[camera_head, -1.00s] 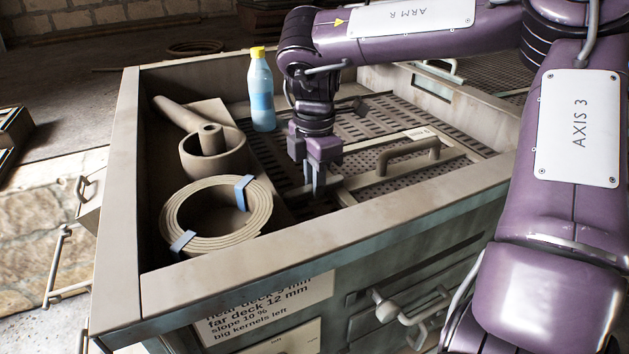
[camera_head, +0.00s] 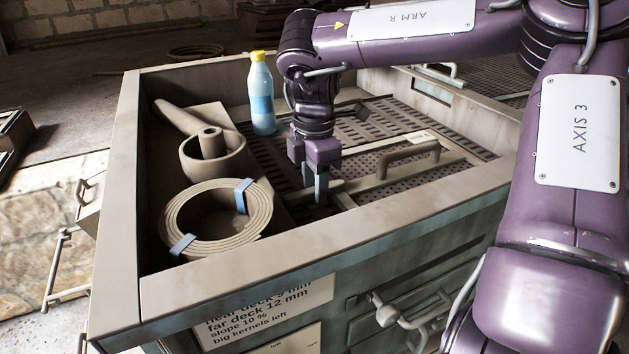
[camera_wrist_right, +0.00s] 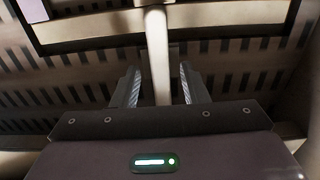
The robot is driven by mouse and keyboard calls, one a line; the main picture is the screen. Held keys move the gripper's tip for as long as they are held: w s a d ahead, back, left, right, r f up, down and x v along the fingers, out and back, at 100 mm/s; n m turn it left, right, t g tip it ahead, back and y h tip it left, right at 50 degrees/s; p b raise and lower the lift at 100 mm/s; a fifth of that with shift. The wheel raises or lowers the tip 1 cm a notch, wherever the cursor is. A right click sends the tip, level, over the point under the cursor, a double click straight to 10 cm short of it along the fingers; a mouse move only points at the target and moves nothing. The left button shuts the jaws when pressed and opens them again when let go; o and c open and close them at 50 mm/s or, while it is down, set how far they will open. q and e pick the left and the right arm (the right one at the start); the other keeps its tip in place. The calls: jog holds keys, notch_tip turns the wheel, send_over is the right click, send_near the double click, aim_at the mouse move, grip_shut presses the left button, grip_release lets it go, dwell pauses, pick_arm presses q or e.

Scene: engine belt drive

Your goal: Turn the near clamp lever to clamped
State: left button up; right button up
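My right gripper (camera_head: 321,190) points down over the perforated deck at the near end of the light frame bar. In the right wrist view its two fingers (camera_wrist_right: 160,88) are apart. A pale narrow bar, which looks like the near clamp lever (camera_wrist_right: 158,50), runs between them, with a visible gap on each side. In the head view the lever (camera_head: 336,185) is mostly hidden by the fingers, and I cannot tell its exact angle. My left gripper is not in view.
The raised box rim (camera_head: 330,236) runs close in front of the gripper. A handle (camera_head: 408,158) stands on the screen frame to the right.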

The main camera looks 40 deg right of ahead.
jog(key=shift+r, duration=3.9)
jog(key=shift+p, duration=0.3)
